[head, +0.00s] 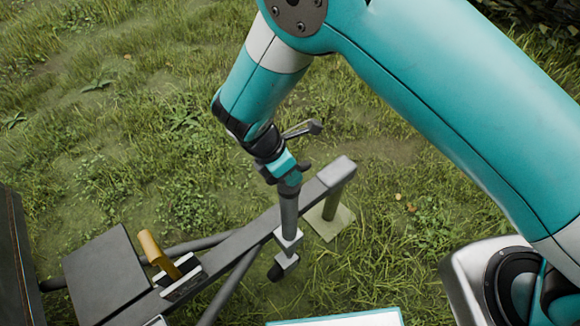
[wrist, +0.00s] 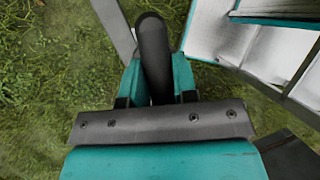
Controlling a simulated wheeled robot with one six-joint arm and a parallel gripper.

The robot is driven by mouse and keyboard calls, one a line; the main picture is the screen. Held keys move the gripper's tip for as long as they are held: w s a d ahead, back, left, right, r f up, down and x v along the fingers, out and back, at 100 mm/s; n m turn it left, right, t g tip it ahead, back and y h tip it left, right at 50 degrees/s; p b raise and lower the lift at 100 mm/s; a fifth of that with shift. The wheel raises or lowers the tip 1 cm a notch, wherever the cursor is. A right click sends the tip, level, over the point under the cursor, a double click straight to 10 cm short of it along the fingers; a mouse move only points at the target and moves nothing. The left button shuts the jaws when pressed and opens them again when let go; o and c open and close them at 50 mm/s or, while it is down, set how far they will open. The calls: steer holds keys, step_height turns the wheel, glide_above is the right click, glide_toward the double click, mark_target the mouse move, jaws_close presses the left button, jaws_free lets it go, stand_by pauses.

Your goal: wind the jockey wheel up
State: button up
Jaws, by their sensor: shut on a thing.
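The jockey wheel's upright grey tube (head: 289,212) stands beside the trailer drawbar in the head view, held at a clamp (head: 287,238). The small dark wheel (head: 276,271) shows at its foot, partly hidden; I cannot tell whether it touches the grass. My gripper (head: 283,166) is at the top of the tube, pointing down. In the wrist view, the teal fingers of my gripper (wrist: 157,72) are shut on a dark round crank grip (wrist: 153,45), which sticks out beyond them. The rest of the crank is mostly hidden by my gripper and wrist.
The grey drawbar (head: 238,241) runs to the upper right, ending above a post on a square plate (head: 331,221). A lever with a yellow-brown handle (head: 150,247) and a flat grey box (head: 105,271) are at lower left. Open grass lies beyond the drawbar.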

steer(key=n+t+p, duration=0.2)
steer(key=n, duration=0.3)
steer(key=shift+s+d+n, duration=0.1)
steer(key=shift+n, duration=0.2)
steer(key=n+t, duration=0.1)
steer(key=n, duration=0.1)
steer(key=n+y+p, duration=0.1)
steer(key=n, duration=0.1)
steer(key=shift+t+y, duration=0.3)
steer(key=shift+t, duration=0.1)
steer(key=n+y, duration=0.1)
steer(key=n, duration=0.2)
steer(key=n+t+y+p, duration=0.1)
steer(key=n, duration=0.1)
steer(key=shift+n, duration=0.4)
steer(key=shift+f+n+y+p, duration=0.15)
steer(key=shift+n+y, duration=0.4)
steer(key=shift+n, duration=0.75)
steer(key=shift+r+n+y+p, duration=0.15)
steer(key=shift+n+y, duration=0.4)
steer(key=shift+n, duration=0.75)
steer(key=shift+f, duration=0.1)
steer(key=o, duration=0.9)
steer(key=shift+a, duration=0.2)
